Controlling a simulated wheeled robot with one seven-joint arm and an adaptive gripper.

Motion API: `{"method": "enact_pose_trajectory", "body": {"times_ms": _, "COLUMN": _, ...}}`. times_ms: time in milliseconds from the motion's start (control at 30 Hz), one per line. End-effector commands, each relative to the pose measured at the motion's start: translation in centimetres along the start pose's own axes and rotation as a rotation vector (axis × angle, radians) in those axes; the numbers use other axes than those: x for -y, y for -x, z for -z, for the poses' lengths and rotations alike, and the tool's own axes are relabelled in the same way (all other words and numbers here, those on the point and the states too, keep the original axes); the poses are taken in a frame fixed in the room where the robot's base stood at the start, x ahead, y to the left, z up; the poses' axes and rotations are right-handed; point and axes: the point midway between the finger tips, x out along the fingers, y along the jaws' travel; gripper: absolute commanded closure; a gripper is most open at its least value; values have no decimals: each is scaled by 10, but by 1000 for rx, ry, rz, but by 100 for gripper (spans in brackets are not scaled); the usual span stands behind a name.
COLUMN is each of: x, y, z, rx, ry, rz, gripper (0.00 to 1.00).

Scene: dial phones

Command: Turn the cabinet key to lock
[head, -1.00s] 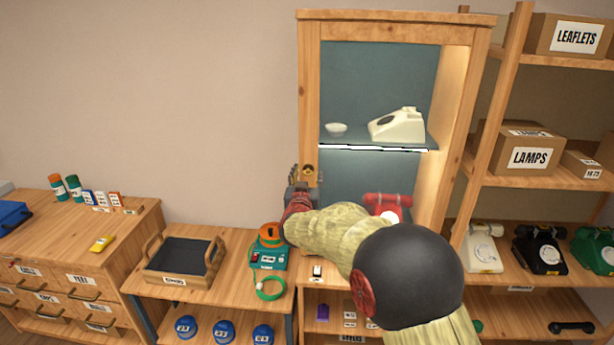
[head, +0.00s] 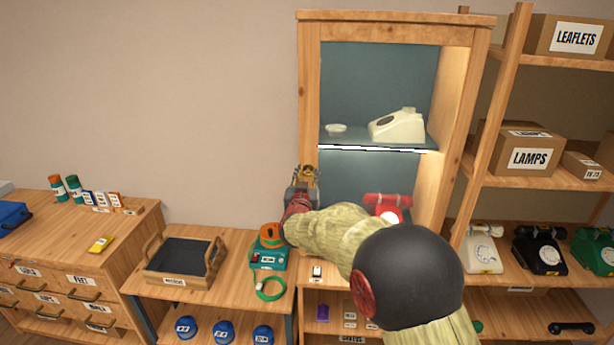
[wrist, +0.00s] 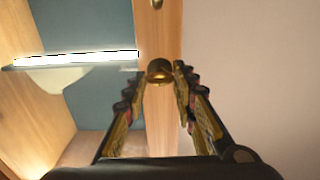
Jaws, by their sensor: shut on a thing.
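The wooden cabinet (head: 309,95) stands in the middle of the head view, with a brass key (wrist: 160,71) at its left front post. The wrist view shows the rounded brass head of the key between my fingertips, in front of the post. My gripper (head: 303,177) is at the post in the head view and is shut on the key. It also shows in the wrist view (wrist: 157,80). The fingers hide part of the key, so its exact turn angle cannot be told.
Inside the cabinet, a glass shelf (head: 370,147) holds a cream phone (head: 397,126) and a small white dish (head: 336,128). A red phone (head: 388,203) sits below, partly behind my arm. A green device (head: 268,256) and a tray (head: 182,288) stand left of the cabinet.

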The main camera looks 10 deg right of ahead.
Motion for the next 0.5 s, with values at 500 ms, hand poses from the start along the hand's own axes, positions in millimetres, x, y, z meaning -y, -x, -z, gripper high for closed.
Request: {"method": "enact_pose_trajectory", "body": {"times_ms": 500, "x": 1, "y": 0, "z": 4, "rx": 3, "ry": 291, "rz": 1, "gripper": 98}}
